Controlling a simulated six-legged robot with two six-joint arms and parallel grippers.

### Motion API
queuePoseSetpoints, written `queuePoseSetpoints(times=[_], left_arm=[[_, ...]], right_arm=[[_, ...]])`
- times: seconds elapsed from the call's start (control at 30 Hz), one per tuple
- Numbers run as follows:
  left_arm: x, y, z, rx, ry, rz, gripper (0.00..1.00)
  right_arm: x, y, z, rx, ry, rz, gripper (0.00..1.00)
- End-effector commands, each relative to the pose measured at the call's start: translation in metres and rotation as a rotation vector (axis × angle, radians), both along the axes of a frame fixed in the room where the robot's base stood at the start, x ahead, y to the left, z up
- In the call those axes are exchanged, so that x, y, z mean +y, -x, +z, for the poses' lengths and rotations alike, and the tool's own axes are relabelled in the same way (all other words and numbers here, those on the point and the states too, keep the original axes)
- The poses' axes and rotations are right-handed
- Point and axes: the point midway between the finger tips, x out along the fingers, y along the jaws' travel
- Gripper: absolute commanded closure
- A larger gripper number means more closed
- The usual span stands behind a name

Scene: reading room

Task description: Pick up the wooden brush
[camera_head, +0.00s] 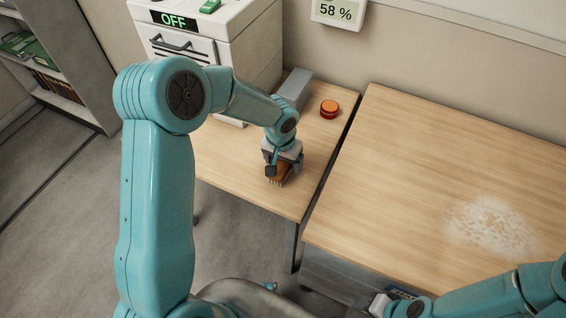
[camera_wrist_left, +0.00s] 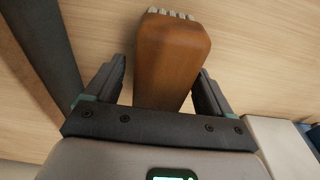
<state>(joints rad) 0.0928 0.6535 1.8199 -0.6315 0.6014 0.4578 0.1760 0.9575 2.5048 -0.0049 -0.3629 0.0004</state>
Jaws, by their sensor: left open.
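The wooden brush (camera_head: 280,174) is on the left light-wood table, near its front right edge, with pale bristles at its near end. In the left wrist view the brown brush (camera_wrist_left: 172,58) lies between the two dark fingers. My left gripper (camera_head: 281,163) is open, with one finger on each side of the brush. It also shows in the left wrist view (camera_wrist_left: 160,85), where small gaps remain beside the wood. Part of the brush is hidden behind the gripper in the head view. My right arm is at the lower right; its gripper (camera_head: 378,304) is only partly visible.
A red-orange button (camera_head: 329,109) and a grey box (camera_head: 293,90) stand behind the brush. A white cabinet with an OFF display (camera_head: 173,20) is at the back. The right table (camera_head: 420,160) is mostly bare, with a pale crumb-like patch (camera_head: 491,227). A gap separates the tables.

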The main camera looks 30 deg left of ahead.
Motion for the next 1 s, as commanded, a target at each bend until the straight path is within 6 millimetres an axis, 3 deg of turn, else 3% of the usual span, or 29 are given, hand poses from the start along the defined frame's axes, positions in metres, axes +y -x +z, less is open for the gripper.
queuePoseSetpoints(times=[0.03, 0.2, 0.23, 0.67, 0.87, 1.0], left_arm=[[0.0, 0.0, 0.0, 0.0, 0.0, 0.0, 0.17], [0.0, 0.0, 0.0, 0.0, 0.0, 0.0, 0.72], [0.0, 0.0, 0.0, 0.0, 0.0, 0.0, 0.77], [0.0, -0.001, 0.012, -0.003, -0.001, 0.001, 0.77], [0.0, -0.002, 0.048, -0.007, -0.001, 0.0, 0.77], [0.0, -0.001, 0.086, -0.008, 0.0, 0.001, 0.77]], right_arm=[[0.0, 0.0, 0.0, 0.0, 0.0, 0.0, 0.57], [0.0, 0.0, 0.0, 0.0, 0.0, 0.0, 0.57], [0.0, 0.0, 0.0, 0.0, 0.0, 0.0, 0.57], [0.0, 0.0, 0.001, 0.0, 0.0, 0.0, 0.57], [0.0, 0.0, 0.003, 0.0, 0.0, 0.0, 0.57], [0.0, 0.0, 0.004, 0.0, 0.0, 0.0, 0.57]])
